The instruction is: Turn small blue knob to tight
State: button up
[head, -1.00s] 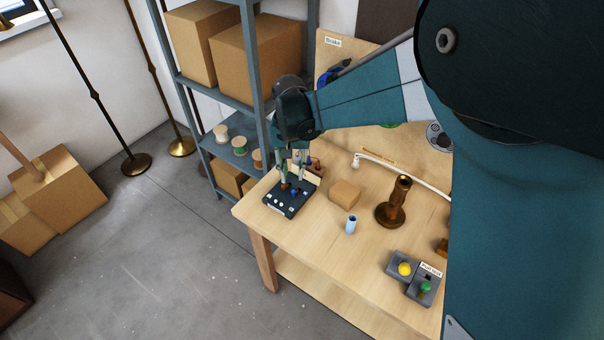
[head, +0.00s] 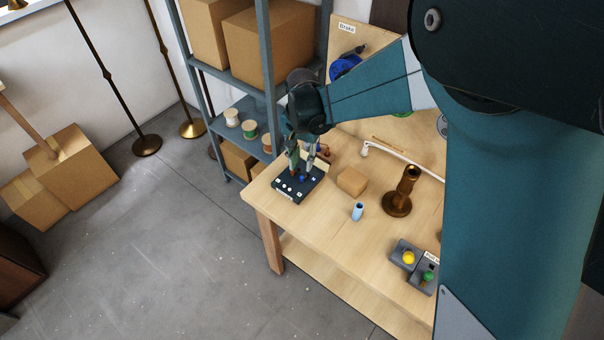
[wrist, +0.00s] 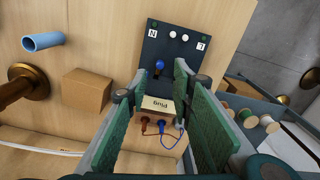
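A small blue knob (wrist: 159,66) stands on a dark terminal board (wrist: 158,45) marked N and L in the wrist view. The board lies at the left end of the table in the head view (head: 286,190), with the blue knob (head: 302,179) on it. My gripper (wrist: 161,75) is open, its green-padded fingers either side of the board's near part; the blue knob shows between the fingertips, with no clear contact. In the head view my gripper (head: 303,162) hangs over the board. The right finger hides part of the board. I cannot read the knob's turn.
A block labelled Plug (wrist: 157,105) with brown and blue parts and a blue wire sits behind the board. Shelving (head: 270,100) rises behind.

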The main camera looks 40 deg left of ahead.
aim_at(302, 176)
jog(key=shift+f, duration=3.5)
grip_shut()
